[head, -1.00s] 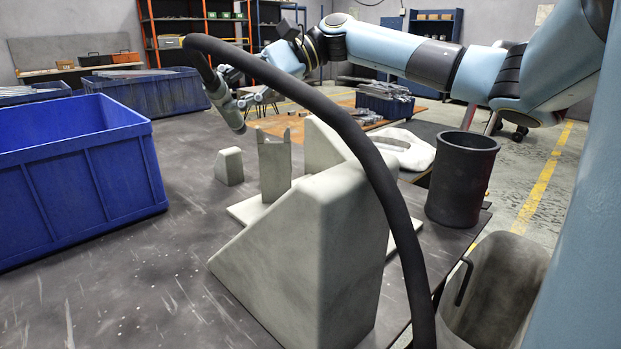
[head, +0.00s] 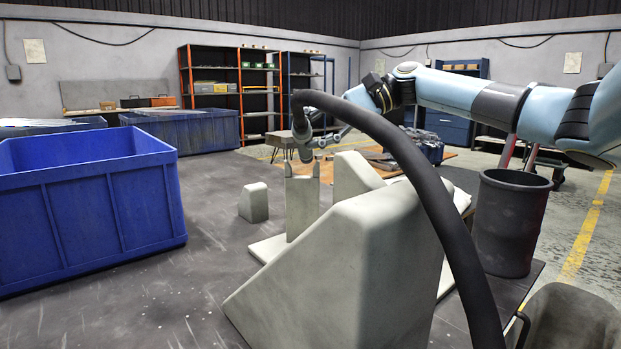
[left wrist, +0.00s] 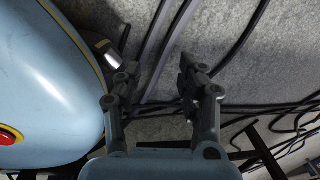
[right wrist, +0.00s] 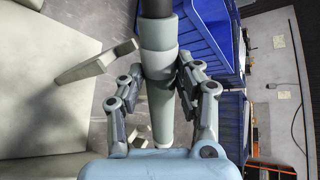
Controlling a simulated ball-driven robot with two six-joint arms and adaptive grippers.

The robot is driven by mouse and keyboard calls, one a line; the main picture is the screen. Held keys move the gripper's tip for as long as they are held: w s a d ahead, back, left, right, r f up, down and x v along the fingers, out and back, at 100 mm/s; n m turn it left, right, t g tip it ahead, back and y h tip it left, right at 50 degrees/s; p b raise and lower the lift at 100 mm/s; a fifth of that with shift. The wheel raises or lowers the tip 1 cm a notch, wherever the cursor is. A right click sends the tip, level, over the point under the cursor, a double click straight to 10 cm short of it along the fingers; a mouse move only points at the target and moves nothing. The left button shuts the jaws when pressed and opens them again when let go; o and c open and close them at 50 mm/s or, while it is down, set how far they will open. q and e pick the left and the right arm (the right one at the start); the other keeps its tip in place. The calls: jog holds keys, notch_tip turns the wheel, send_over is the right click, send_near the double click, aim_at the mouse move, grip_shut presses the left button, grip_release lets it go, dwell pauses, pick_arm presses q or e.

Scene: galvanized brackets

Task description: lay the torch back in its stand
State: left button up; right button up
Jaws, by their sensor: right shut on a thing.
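The torch (head: 302,128) has a grey body with a thick black hose that arches across the head view. My right gripper (head: 325,141) is shut on the torch body; in the right wrist view (right wrist: 157,92) its fingers lie on both sides of it. The stand is a pale grey upright (head: 302,207) with a notched top on a flat plate. In the head view the torch's lower end shows just above the notch. In the right wrist view the upright (right wrist: 97,63) is left of the torch, apart from it. My left gripper (left wrist: 158,75) is open and empty.
A large grey wedge block (head: 350,270) stands in front of the stand and hides part of its plate. A small grey block (head: 254,202) is left of it. A blue crate (head: 90,215) fills the left; a dark cylindrical bin (head: 510,225) stands at right.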

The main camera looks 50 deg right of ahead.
pick_arm(q)
jog(key=shift+w+a+f+b, duration=0.1)
jog(key=shift+w+f+b, duration=0.15)
jog(key=shift+w, duration=0.25)
pick_arm(e)
notch_tip(320, 180, down, 6)
jog(key=o, duration=1.2)
jog(key=shift+c, duration=0.2)
